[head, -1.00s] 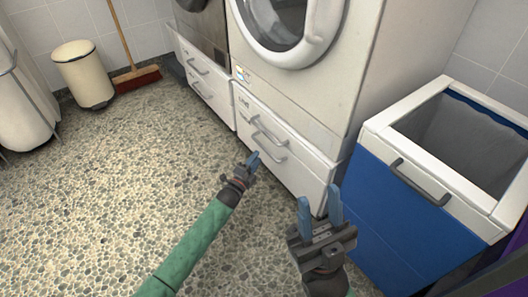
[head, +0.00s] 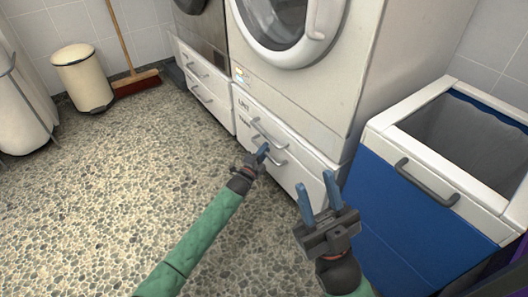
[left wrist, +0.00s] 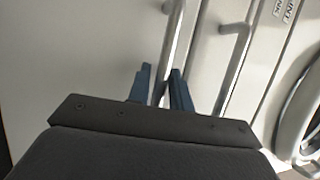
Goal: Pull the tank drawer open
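The tank drawer (head: 297,178) is the lower drawer front under the white dryer and looks flush with it. Its grey bar handle (head: 278,161) also runs through the left wrist view (left wrist: 174,40). My left gripper (head: 264,152) is at this lower handle. My right gripper (head: 318,190) is open and empty in front of the dryer's right corner.
A blue bin with a white rim (head: 405,110) and grey handle stands right of the dryer, close to my right gripper. Another machine's drawers (head: 205,85) are to the left. A cream bin (head: 82,75) and a broom (head: 136,82) stand at the back. The pebbled floor (head: 110,170) is clear.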

